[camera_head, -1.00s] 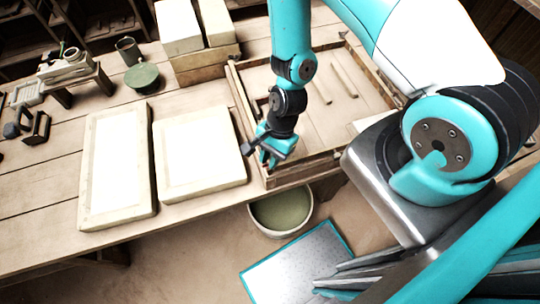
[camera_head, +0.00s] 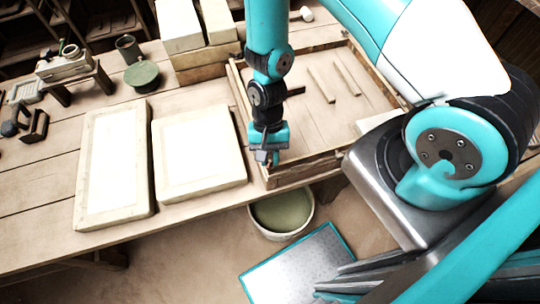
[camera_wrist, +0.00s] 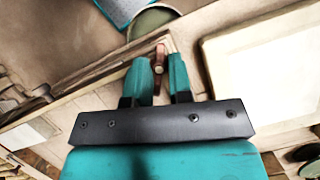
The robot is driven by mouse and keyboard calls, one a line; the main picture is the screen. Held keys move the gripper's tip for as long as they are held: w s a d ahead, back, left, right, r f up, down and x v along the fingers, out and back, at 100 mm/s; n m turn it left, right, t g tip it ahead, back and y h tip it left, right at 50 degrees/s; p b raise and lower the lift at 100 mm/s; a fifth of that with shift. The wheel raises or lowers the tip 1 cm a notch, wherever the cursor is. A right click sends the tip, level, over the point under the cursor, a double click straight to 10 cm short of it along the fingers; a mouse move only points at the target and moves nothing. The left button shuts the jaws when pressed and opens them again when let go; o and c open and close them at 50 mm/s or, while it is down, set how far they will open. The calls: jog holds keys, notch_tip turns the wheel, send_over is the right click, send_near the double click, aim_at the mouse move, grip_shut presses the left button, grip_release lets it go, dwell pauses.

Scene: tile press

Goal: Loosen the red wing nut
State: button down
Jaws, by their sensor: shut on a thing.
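The wing nut (camera_wrist: 160,52) shows in the wrist view as a small reddish-brown piece between the fingertips. It sits at the corner of the wooden frame (camera_wrist: 105,72). My gripper (camera_wrist: 159,64) is shut on the wing nut, one teal finger on each side of it. In the head view my gripper (camera_head: 267,158) points down at the near left corner of the wooden frame (camera_head: 300,172). The wing nut is hidden behind the gripper there.
Two pale slabs (camera_head: 115,165) and (camera_head: 198,152) lie on the table left of the gripper. A round green-filled tub (camera_head: 282,212) stands below the table edge. Pale blocks (camera_head: 180,28) are stacked behind. A green round lid (camera_head: 141,75) lies further left.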

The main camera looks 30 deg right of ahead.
jog(key=n+h, duration=0.1)
jog(key=n, duration=0.2)
jog(key=n+h+b, duration=0.1)
jog(key=n, duration=0.2)
jog(key=shift+a+g, duration=0.2)
jog(key=shift+g, duration=0.1)
jog(key=c, duration=1.7)
grip_release()
jog(key=shift+s+n+h+b, duration=0.15)
jog(key=shift+n+h+b, duration=0.6)
jog(key=shift+n, duration=1.35)
jog(key=shift+s+h, duration=0.1)
jog(key=shift+h, duration=0.25)
jog(key=o, duration=0.7)
jog(key=shift+c, duration=0.2)
jog(key=shift+w+a+r, duration=0.15)
jog(key=shift+w+r, duration=0.1)
jog(key=shift+w, duration=0.05)
jog(key=b+v, duration=0.2)
jog(key=v, duration=1.4)
jog(key=shift+s+r+b, duration=0.25)
jog(key=shift+r+b, duration=0.1)
jog(key=shift+r, duration=0.25)
